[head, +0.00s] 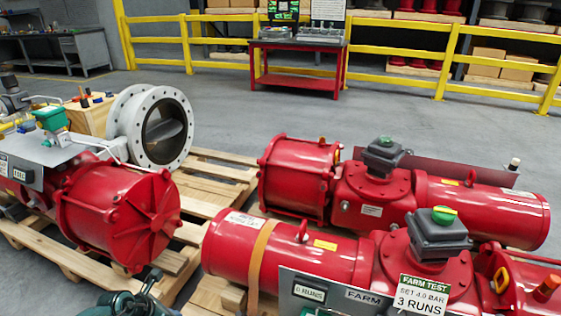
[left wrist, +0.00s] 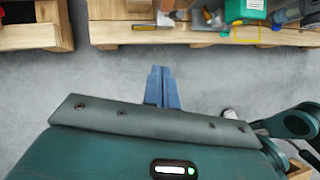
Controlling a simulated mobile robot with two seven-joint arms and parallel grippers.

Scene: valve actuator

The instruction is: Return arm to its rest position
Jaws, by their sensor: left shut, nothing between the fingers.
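My left gripper (left wrist: 162,85) shows in the left wrist view as two blue-grey fingers side by side, closed together and holding nothing. It is over bare grey floor, apart from the wooden pallets at the top of that view. In the head view, dark teal parts of my own arm show at the bottom left edge, but no fingertips can be made out there. My right gripper is not in view. Red valve actuators lie on pallets: one at the left (head: 120,212), one at the right rear (head: 470,205), and one at the right front (head: 285,250).
A wooden pallet (left wrist: 200,37) edges the floor in the left wrist view. A grey flanged valve (head: 118,115) stands at the left in the head view. A red bench (head: 297,80) stands by a yellow railing (head: 400,60) at the back. Open floor lies between.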

